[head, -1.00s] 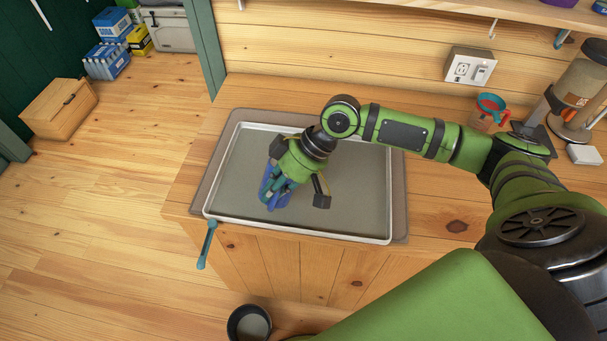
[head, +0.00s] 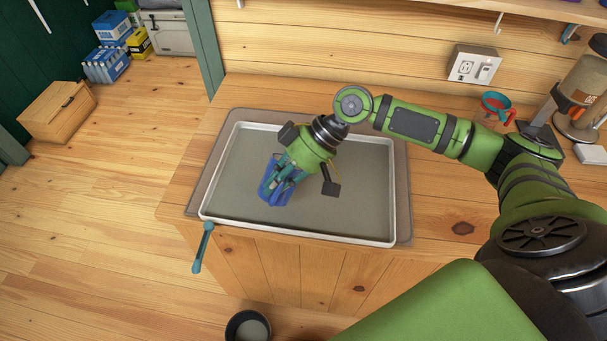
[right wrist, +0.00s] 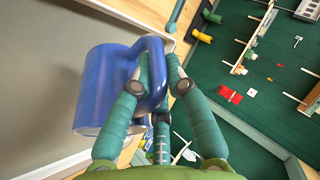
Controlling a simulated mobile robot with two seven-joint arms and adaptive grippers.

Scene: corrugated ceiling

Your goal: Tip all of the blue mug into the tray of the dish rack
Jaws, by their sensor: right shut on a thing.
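My right gripper (head: 286,176) is over the left half of the shallow grey tray (head: 345,212), which has a pale raised rim. It is shut on the blue mug (head: 267,190), partly hidden behind the fingers. In the right wrist view, the fingers (right wrist: 160,84) close around the handle of the mug (right wrist: 102,84), whose body leans to the left. A pale edge shows at the mug's lower end. Its inside and any contents cannot be seen. My left gripper is not in view.
The tray lies on a brownish mat (head: 402,190) on a wooden counter (head: 440,205). A teal handle-like thing (head: 203,247) hangs at the counter's front left. A dark bin (head: 248,327) stands below.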

